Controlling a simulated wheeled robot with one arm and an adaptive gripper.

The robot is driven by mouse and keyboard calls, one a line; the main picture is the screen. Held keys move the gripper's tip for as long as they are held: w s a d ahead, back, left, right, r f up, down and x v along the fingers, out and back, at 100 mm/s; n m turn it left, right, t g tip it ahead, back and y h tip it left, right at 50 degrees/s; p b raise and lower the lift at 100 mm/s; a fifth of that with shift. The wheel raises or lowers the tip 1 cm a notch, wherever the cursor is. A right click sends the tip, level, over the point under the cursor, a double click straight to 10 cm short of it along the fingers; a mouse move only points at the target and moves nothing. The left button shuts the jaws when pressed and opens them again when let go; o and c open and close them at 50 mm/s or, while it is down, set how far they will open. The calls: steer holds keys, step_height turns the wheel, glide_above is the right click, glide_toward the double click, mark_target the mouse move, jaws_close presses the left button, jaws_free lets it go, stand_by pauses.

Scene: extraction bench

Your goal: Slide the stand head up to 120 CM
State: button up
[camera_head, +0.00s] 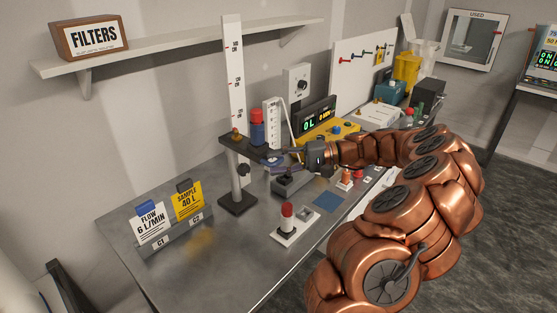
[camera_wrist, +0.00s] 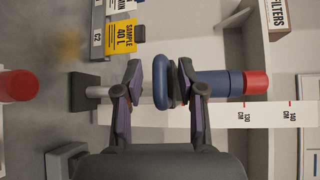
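The stand has a grey post on a dark base (camera_head: 238,203) and a dark head (camera_head: 240,143) with a red-topped blue cylinder (camera_head: 257,127) on it. The cylinder also shows in the wrist view (camera_wrist: 222,84). A tall white scale (camera_head: 236,75) stands behind; in the wrist view its 130 CM and 140 CM labels (camera_wrist: 270,115) read beyond the head. My gripper (camera_head: 277,160) is at the head's near end. In the wrist view its fingers (camera_wrist: 157,98) are apart, either side of a rounded blue part (camera_wrist: 160,82), with a gap on the left; contact on the right is unclear.
A red-topped piece on a white base (camera_head: 288,222) stands on the bench in front. Flow and sample cards (camera_head: 170,210) stand at left. A yellow device with a green display (camera_head: 323,130) is behind my gripper. A shelf (camera_head: 180,48) runs above; the front-left bench is clear.

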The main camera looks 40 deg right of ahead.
steer(key=shift+a, duration=0.1)
jaws_close()
stand_by(0.3)
steer(key=shift+f, duration=0.1)
